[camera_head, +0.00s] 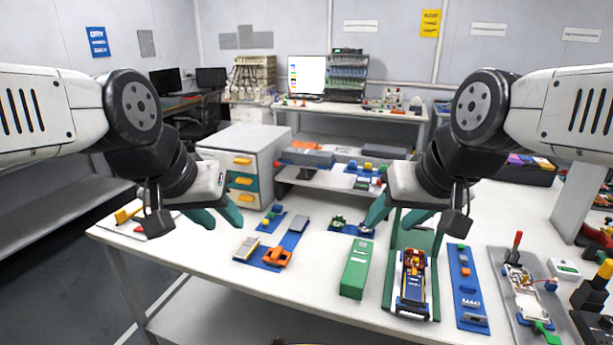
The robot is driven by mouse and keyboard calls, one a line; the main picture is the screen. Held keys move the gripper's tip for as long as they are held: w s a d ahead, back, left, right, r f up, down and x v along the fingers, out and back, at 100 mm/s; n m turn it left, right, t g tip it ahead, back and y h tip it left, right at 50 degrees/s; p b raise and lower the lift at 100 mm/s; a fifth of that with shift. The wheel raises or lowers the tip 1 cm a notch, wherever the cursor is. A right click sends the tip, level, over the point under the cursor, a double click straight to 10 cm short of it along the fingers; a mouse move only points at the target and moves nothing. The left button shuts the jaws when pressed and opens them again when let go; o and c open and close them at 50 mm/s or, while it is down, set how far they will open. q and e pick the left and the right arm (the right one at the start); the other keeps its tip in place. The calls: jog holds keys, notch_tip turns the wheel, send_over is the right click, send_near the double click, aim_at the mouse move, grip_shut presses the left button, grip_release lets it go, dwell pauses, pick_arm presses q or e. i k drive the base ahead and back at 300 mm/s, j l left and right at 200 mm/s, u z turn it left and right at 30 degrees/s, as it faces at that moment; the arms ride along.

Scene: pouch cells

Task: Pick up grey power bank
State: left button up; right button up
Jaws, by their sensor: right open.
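My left gripper (217,215) has teal fingers spread apart, above the table's left part, left of both blocks and holding nothing visible. My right gripper (396,217) is open and empty above the middle of the table, to the right of both blocks.
An orange toy-like part (277,257) lies right beside the pale block. A green box (356,270), a green stand (437,243) with a colourful assembly (413,283) and a blue strip (464,287) stand to the right. White table (315,265) is bare between these groups.

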aim_at(300, 156)
jog(key=i+j+u, duration=0.7)
jog(key=i+j, duration=0.3)
